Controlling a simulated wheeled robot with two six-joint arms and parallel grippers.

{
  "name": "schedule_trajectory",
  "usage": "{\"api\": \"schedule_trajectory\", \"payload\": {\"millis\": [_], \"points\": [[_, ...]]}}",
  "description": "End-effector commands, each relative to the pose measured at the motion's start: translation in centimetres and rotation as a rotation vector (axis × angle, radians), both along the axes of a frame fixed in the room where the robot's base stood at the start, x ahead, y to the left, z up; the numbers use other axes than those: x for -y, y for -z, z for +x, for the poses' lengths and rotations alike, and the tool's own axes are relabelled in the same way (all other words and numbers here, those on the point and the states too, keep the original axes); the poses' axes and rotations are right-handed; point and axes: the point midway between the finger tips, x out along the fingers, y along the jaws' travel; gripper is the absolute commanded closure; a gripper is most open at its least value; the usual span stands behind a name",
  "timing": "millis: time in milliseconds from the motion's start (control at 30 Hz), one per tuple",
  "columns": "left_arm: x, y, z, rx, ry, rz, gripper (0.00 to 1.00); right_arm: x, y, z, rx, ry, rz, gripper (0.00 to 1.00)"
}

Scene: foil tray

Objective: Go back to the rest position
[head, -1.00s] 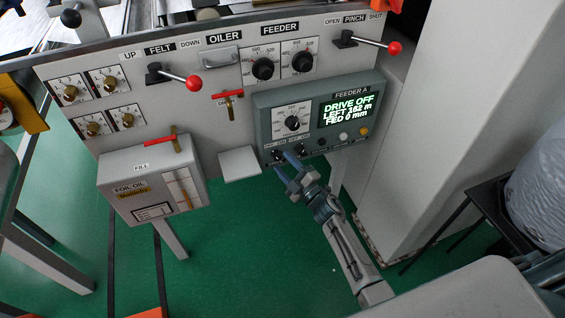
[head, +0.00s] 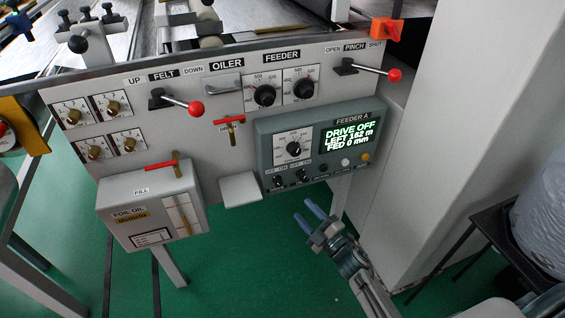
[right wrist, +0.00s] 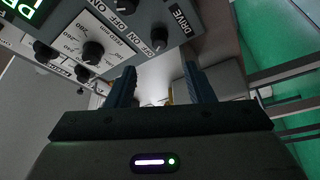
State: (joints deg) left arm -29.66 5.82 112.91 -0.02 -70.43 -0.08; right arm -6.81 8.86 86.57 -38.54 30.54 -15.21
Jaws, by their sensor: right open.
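My right gripper (head: 309,216) is in the head view below the Feeder A box, over the green floor. It is open and empty, its two blue fingers apart. The right wrist view also shows the open fingers (right wrist: 165,88) with nothing between them. The grey Feeder A box (head: 262,150) is up and left of the gripper, and they look apart in the head view. Its screen (head: 347,137) reads DRIVE OFF, LEFT 162 m, FED 0 mm. The box's dial and switches (right wrist: 92,52) show at upper left in the right wrist view. My left gripper is not in view.
The machine panel (head: 200,85) carries red-knobbed FELT (head: 196,108) and PINCH (head: 394,75) levers. The foil oil box (head: 130,200) juts out at left. A tall pale column (head: 425,130) stands right of my arm. A dark stand (head: 490,222) holds a wrapped bundle (head: 545,190).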

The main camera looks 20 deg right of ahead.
Motion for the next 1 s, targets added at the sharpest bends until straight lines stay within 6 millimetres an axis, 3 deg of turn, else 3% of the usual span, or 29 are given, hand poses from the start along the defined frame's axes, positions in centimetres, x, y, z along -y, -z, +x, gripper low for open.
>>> {"api": "schedule_trajectory", "payload": {"millis": [133, 233, 333, 433, 567, 700, 833, 900, 1000], "points": [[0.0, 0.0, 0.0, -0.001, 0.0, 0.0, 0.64, 0.1, 0.2, 0.0, -0.008, 0.005, 0.004, 0.52], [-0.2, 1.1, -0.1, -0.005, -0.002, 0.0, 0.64, 0.8, 2.0, -0.4, -0.079, 0.044, 0.04, 0.52], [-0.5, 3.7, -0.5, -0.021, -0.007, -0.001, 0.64, 2.6, 6.3, -1.7, -0.243, 0.136, 0.12, 0.52], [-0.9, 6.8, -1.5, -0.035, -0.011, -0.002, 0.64, 4.6, 12.4, -4.8, -0.465, 0.267, 0.223, 0.52], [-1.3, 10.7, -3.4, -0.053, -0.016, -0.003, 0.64, 6.7, 20.3, -10.9, -0.755, 0.443, 0.346, 0.52], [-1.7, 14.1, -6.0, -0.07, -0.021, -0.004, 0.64, 7.7, 27.1, -19.2, -1.042, 0.626, 0.455, 0.52], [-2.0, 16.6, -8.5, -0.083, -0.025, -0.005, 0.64, 7.8, 31.5, -27.8, -1.282, 0.789, 0.535, 0.52], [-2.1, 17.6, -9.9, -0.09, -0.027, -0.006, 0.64, 7.6, 33.1, -31.9, -1.392, 0.864, 0.567, 0.52], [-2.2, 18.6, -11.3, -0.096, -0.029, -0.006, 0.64, 7.2, 34.5, -36.6, -1.509, 0.949, 0.601, 0.52]]}}
